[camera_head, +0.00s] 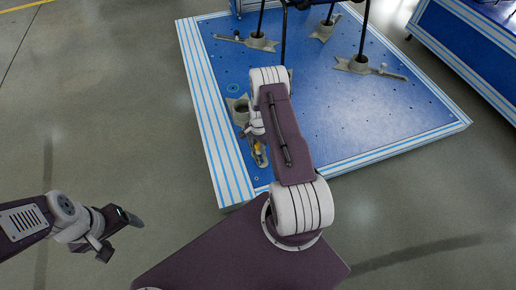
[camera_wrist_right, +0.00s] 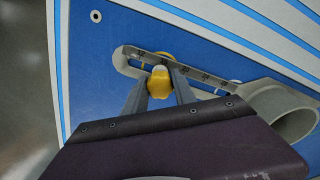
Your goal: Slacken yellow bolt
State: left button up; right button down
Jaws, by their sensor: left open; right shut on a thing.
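The yellow bolt (camera_wrist_right: 159,82) shows in the right wrist view, set at the slotted grey clamp bar (camera_wrist_right: 205,80) on the blue platform. My right gripper (camera_wrist_right: 160,78) has one finger on each side of the bolt head and is shut on it. In the head view the yellow bolt (camera_head: 258,148) is small and partly hidden by my right arm and gripper (camera_head: 257,142). My left gripper (camera_head: 122,232) is open and empty at the lower left, above the grey floor and away from the platform.
The blue platform (camera_head: 330,120) has white-and-blue striped edges. Several grey clamp feet with black chair legs stand on it, such as the right one (camera_head: 360,66). A grey cylindrical foot (camera_wrist_right: 285,108) adjoins the bar. Another blue platform (camera_head: 465,45) stands at upper right. Floor at left is clear.

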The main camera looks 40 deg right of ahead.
jog(key=shift+n, duration=0.7)
jog(key=n, duration=0.4)
jog(key=n+p, duration=0.1)
jog(key=n, duration=0.1)
jog(key=shift+r+n, duration=0.1)
jog(key=shift+n, duration=0.2)
jog(key=n, duration=0.5)
jog(key=shift+n, duration=0.3)
jog(key=c, duration=1)
grip_release()
jog(key=shift+c, duration=0.2)
